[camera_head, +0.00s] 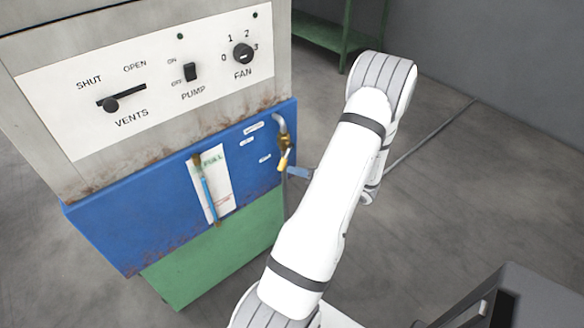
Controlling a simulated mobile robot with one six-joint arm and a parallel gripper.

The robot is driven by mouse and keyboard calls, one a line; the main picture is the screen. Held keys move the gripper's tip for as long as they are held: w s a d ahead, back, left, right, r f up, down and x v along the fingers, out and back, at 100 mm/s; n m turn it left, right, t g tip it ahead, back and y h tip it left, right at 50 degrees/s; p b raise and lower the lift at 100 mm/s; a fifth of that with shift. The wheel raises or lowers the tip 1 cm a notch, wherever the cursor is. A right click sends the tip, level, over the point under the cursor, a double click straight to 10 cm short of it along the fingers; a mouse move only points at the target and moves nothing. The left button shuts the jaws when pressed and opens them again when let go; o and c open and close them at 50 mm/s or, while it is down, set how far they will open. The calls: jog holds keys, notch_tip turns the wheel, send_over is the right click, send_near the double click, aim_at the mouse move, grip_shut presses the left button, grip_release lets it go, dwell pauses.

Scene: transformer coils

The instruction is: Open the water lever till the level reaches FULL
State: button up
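A brass tap (285,156) hangs from a grey pipe at the right end of the blue panel (125,235). A blue lever (299,173) sticks out to the right of the tap, its far end close to or behind my arm in this view. A level gauge (209,192) with a slim tube stands on a white plate left of the tap. Blue shows along much of the tube; the exact level is too small to tell. Green FULL lettering is near the top, red lettering lower down. My gripper is hidden behind my white arm.
The upper panel has a VENTS slider (112,105), a PUMP switch (190,72) and a FAN knob (243,54). A green lower section (215,255) lies under the blue panel. A green bench (325,33) stands behind; grey floor is open at right.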

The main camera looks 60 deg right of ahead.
aim_at(286, 157)
jog(key=s+a+m+h, duration=0.1)
jog(key=a+m+h, duration=0.1)
jog(key=m, duration=0.4)
jog(key=s+a+r+m+t+h+p, duration=0.1)
jog(key=s+a+m, duration=0.1)
jog(key=m, duration=0.4)
jog(key=s+a+r+m+h, duration=0.1)
jog(key=a+m+h, duration=0.1)
jog(key=m, duration=0.3)
jog(key=shift+s+a+m+h+p, duration=0.15)
jog(key=shift+s+a+m, duration=0.05)
jog(key=shift+a, duration=0.25)
jog(key=shift+s+a+m+h+p, duration=0.15)
jog(key=shift+a+m, duration=0.05)
jog(key=shift+a, duration=0.2)
grip_shut()
jog(key=w+d+f+m+h, duration=0.1)
jog(key=w+d+f+m, duration=0.1)
jog(key=w+d, duration=0.3)
jog(key=x, duration=0.4)
jog(key=shift+a, duration=0.25)
jog(key=shift+r, duration=0.1)
